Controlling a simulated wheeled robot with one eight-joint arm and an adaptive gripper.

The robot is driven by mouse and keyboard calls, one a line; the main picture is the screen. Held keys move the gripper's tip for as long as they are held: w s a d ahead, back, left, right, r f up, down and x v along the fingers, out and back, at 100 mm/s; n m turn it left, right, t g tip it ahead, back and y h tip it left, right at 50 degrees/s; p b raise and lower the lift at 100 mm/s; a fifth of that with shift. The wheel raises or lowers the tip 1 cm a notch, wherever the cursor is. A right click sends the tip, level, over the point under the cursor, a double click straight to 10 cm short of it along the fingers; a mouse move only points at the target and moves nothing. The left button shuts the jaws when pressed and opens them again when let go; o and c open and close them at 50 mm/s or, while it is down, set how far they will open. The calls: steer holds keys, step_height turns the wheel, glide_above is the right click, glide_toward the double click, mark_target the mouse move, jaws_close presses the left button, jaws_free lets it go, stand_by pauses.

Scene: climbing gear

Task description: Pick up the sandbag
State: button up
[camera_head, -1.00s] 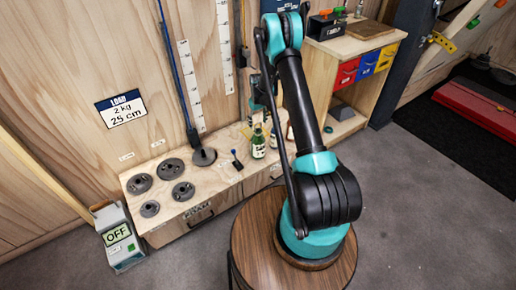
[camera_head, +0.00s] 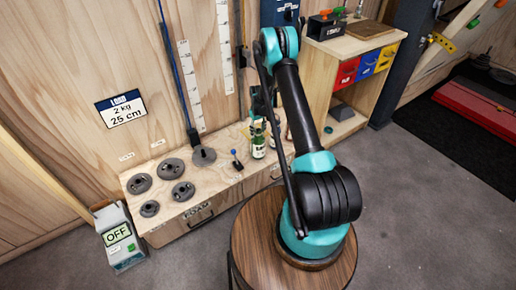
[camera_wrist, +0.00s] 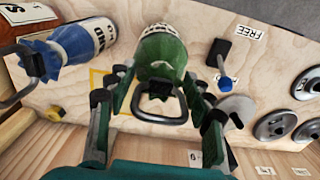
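A green sandbag (camera_wrist: 162,52) with a white label lies ahead of my gripper in the wrist view, its tied neck and metal handle loop toward me. It also shows as a small green shape on the wooden bench in the head view (camera_head: 258,146). My gripper (camera_wrist: 157,108) is open, with one finger on each side of the handle loop. I cannot tell whether a finger touches it. A blue bag (camera_wrist: 78,42) with a white label and its own loop is to the left in the wrist view. In the head view my arm partly hides this area.
The bench (camera_head: 215,178) carries several dark weight discs (camera_head: 171,168) and a small blue-topped pin (camera_head: 235,158), also in the wrist view (camera_wrist: 222,62). A box marked OFF (camera_head: 119,240) stands at the left.

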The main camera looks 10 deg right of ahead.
jaws_close()
steer(key=shift+r, duration=0.15)
stand_by(0.4)
